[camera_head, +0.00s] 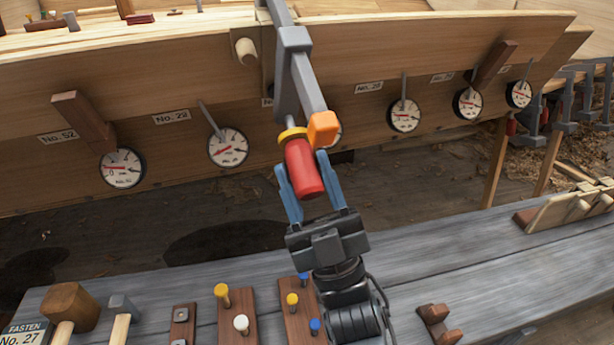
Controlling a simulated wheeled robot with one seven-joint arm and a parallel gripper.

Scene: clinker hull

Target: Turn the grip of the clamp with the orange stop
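The clamp with the orange stop (322,129) hangs on the plank edge in the middle of the head view. It has a grey metal frame (294,75), a yellow collar (292,134) and a red grip (304,168) pointing down toward me. My gripper (302,162) reaches up from below with its blue fingers on either side of the red grip. The fingers appear to lie against the grip's sides, so it looks shut on the grip. The clamp partly hides a dial and a label behind it.
Several dials, such as one left of the clamp (228,147), line the plank (150,85). Brown wooden pieces (84,121) jut out from it. The grey bench (430,262) below holds mallets (70,307) and boards with coloured pegs (237,312). More clamps (565,105) hang at right.

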